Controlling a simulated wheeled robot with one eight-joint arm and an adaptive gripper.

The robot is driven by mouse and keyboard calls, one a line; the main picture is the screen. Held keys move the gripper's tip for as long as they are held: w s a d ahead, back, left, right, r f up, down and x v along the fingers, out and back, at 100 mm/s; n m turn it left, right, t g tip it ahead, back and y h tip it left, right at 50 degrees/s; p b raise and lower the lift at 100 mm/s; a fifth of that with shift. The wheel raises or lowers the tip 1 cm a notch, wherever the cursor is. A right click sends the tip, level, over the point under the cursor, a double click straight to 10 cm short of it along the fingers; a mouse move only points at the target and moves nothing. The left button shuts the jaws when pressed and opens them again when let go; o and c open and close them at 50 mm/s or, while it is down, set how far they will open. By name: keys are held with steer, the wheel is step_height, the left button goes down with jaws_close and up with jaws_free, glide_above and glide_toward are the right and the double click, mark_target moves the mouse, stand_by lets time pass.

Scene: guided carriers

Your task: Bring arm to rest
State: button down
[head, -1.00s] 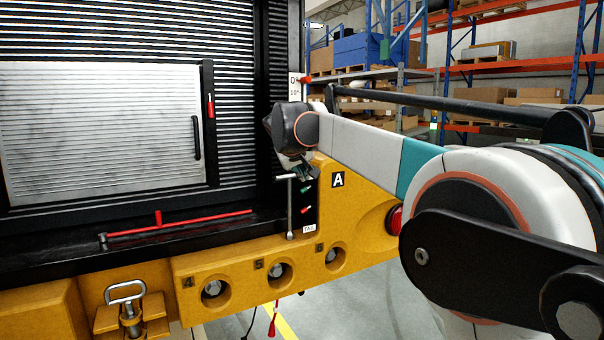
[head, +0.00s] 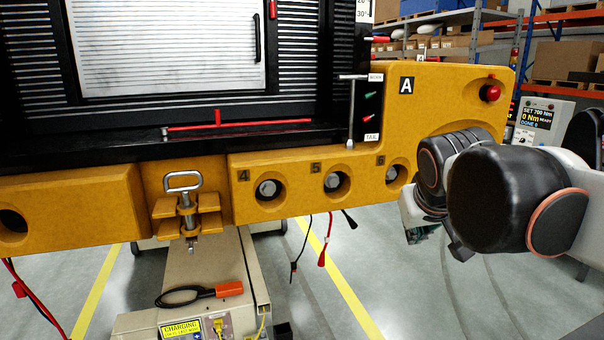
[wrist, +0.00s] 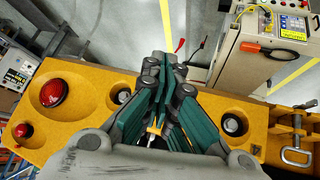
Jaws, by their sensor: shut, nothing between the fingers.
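My arm shows at the right of the head view, folded in front of the yellow carrier beam (head: 300,165). In the wrist view the teal fingers of my gripper (wrist: 171,72) are shut with nothing between them. They hang over the beam (wrist: 75,125), between two round sockets. In the head view my wrist and arm links largely hide the fingers. The metal T-handle (head: 351,110) stands upright beside the small black panel with green and red pegs (head: 368,108), clear of my gripper.
A red button (head: 490,92) sits at the beam's right end. A clamp pin (head: 184,205) stands at its middle. A charging cabinet (head: 195,300) with a cable and orange connector stands below. A torque display (head: 535,115) is at the far right. Floor with yellow lines lies open below.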

steer(key=s+f+b, duration=0.4)
steer(key=s+f, duration=0.4)
steer(key=f, duration=0.4)
steer(key=s+a+f+y+b, duration=0.1)
steer(key=s+f+b, duration=0.4)
steer(key=s+f, duration=0.4)
step_height(320, 180, down, 4)
steer(key=shift+a+f+g+y, duration=0.15)
steer(key=shift+g+y, duration=0.15)
steer(key=shift+g, duration=0.1)
